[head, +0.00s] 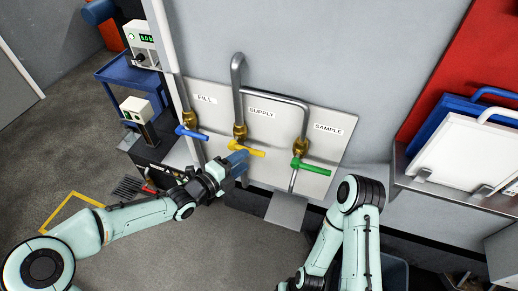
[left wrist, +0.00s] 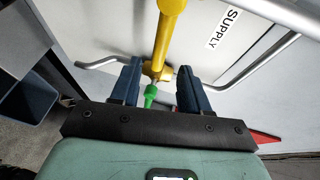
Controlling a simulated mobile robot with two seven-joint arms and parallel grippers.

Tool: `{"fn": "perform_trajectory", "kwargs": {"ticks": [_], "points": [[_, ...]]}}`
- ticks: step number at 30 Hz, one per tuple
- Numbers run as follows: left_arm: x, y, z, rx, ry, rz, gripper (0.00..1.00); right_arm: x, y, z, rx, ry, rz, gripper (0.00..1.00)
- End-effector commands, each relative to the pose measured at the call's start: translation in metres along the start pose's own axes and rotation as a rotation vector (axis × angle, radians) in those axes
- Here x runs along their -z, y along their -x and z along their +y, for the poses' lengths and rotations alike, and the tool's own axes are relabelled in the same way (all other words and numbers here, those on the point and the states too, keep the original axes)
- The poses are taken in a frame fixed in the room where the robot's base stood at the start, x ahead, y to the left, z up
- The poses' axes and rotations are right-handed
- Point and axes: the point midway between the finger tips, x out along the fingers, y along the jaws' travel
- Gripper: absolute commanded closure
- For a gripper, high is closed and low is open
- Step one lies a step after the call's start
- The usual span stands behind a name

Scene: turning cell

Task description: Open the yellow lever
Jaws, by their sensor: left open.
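The yellow lever (head: 247,149) sits on the brass valve of the pipe under the SUPPLY label and points right, slightly downward, across the grey panel. My left gripper (head: 237,163) is close to it, just below in the head view, with its blue fingers open and empty. In the left wrist view the yellow lever (left wrist: 163,42) comes down from the top toward the gap between the open fingers (left wrist: 158,86). I cannot tell whether a finger touches it. My right arm shows at the lower right of the head view, but its gripper does not.
A blue lever (head: 190,132) under FILL is to the left and a green lever (head: 310,166) under SAMPLE to the right. Grey pipes (head: 238,85) stand out from the panel. A blue cart (head: 130,75) stands left; a rack with boards (head: 465,150) is right.

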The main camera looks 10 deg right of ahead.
Motion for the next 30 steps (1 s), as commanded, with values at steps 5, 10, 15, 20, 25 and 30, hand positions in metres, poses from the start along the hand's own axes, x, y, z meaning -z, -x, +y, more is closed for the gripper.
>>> {"fn": "perform_trajectory", "kwargs": {"ticks": [5, 10, 15, 20, 25, 30], "points": [[0.001, -0.041, -0.001, 0.001, 0.004, 0.004, 0.55, 0.003, 0.007, -0.004, 0.001, 0.001, 0.004, 0.32], [0.000, -0.067, -0.001, 0.000, 0.005, 0.001, 0.55, 0.005, 0.014, -0.007, 0.003, 0.003, 0.009, 0.32], [-0.001, -0.081, 0.000, -0.002, 0.004, -0.001, 0.55, 0.006, 0.017, -0.008, 0.004, 0.004, 0.011, 0.32], [0.000, -0.084, 0.001, -0.003, 0.005, -0.001, 0.55, 0.006, 0.017, -0.008, 0.004, 0.004, 0.011, 0.32], [0.000, -0.084, 0.001, -0.003, 0.005, -0.001, 0.55, 0.006, 0.017, -0.008, 0.004, 0.004, 0.011, 0.32], [0.000, -0.083, 0.001, -0.002, 0.005, -0.001, 1.00, 0.006, 0.017, -0.008, 0.004, 0.004, 0.011, 0.32]]}}
